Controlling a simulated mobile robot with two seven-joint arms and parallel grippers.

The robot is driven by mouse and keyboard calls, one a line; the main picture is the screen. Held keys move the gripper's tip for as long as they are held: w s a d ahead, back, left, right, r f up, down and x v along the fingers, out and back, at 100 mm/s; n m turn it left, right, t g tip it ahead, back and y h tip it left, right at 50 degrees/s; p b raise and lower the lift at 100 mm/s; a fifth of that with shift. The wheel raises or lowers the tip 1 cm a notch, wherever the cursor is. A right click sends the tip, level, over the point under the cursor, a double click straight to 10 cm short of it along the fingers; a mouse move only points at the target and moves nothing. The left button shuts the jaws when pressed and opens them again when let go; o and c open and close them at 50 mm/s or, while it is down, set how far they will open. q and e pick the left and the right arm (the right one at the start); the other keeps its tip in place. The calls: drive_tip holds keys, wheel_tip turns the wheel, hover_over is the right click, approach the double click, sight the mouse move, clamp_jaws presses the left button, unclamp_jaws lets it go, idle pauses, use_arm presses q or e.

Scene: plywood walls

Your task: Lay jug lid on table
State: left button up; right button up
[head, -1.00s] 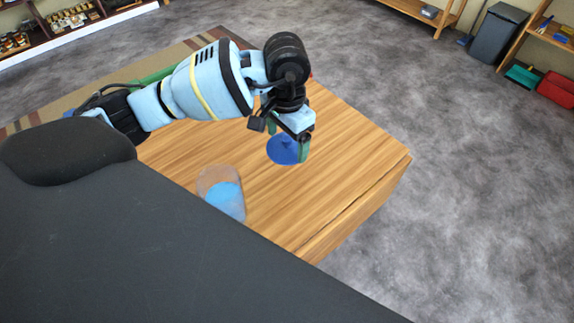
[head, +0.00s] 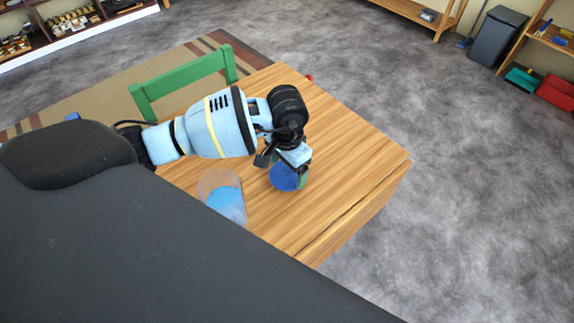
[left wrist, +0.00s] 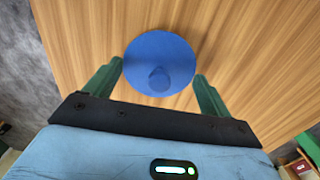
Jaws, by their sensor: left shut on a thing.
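The jug lid is a round blue disc (head: 281,178) with a small knob, over the right part of the wooden table (head: 340,150). In the left wrist view the lid (left wrist: 145,60) lies between the two green fingers, its knob facing the camera. My left gripper (head: 291,180) is shut on the lid, with the fingers at its opposite edges. The lid is low over the wood; I cannot tell whether it touches. The clear jug (head: 222,190), showing blue in its lower part, stands on the table left of the lid, its top open. My right gripper is not in view.
A green chair (head: 180,82) stands at the table's far left side. Bare tabletop lies right of and behind the lid, up to the right edge. My dark body covers the lower left. Shelves and bins stand far off.

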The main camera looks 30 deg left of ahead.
use_arm(q)
drive_tip(key=shift+f, duration=0.15)
drive_tip(key=o, duration=0.9)
drive_tip(key=shift+c, duration=0.2)
wheel_tip(320, 180, up, 12)
drive_tip(key=shift+r, duration=0.2)
